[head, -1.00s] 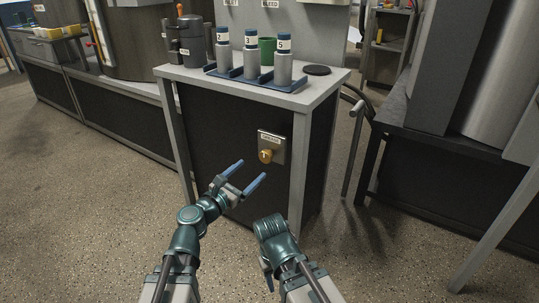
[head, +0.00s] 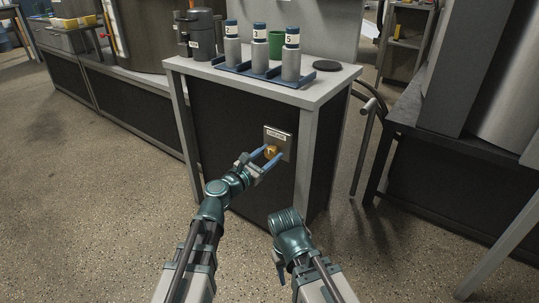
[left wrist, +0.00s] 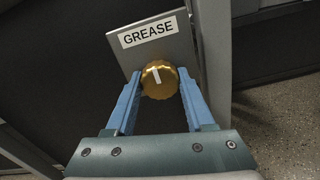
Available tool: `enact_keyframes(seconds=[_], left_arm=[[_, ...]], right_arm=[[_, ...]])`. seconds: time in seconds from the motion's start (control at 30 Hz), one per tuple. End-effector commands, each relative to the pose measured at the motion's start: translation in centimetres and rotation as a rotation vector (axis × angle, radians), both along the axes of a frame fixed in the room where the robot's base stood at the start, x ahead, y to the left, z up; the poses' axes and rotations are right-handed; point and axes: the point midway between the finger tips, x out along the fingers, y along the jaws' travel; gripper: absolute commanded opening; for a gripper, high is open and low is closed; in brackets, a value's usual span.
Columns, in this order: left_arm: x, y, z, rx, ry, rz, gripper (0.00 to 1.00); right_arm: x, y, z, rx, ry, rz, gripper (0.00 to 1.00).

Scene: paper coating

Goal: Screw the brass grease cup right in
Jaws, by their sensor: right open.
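The brass grease cup (head: 271,151) sits on a metal plate (head: 284,136) on the front of the dark cabinet. In the left wrist view the round brass cup (left wrist: 159,79) shows a white mark, nearly upright, under the GREASE label (left wrist: 148,33). My left gripper (head: 272,153) has its two blue fingers on either side of the cup, close against it, and looks shut on it. How deep the cup sits in the plate is hidden. My right gripper (head: 280,270) is open, low in front of the cabinet, pointing down and apart from everything.
On the cabinet top stand several numbered bottles in a blue rack (head: 262,78), a green cup (head: 276,44), a black disc (head: 327,66) and dark canisters (head: 202,35). A bent rail (head: 367,135) is at the cabinet's right. The speckled floor in front is clear.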

Motion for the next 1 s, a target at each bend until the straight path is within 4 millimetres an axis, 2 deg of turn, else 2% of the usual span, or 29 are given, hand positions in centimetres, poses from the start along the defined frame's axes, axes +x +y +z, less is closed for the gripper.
enact_keyframes(seconds=[0.03, 0.23, 0.57, 1.0], left_arm=[[-0.02, -0.01, 0.00, 0.000, 0.000, -0.001, 0.35], [-0.03, -0.02, -0.01, 0.000, 0.000, -0.001, 0.00], [-0.03, -0.01, -0.01, 0.047, -0.034, -0.001, 0.00], [-0.03, 0.02, 0.00, 0.340, -0.247, -0.001, 0.00]], right_arm=[[0.00, 0.00, 0.00, 0.000, 0.000, 0.000, 0.50], [0.00, 0.00, 0.00, 0.000, 0.000, 0.000, 0.50], [0.00, 0.00, 0.00, 0.000, 0.000, 0.000, 0.50], [0.00, 0.00, 0.01, 0.000, 0.000, 0.000, 0.50]])
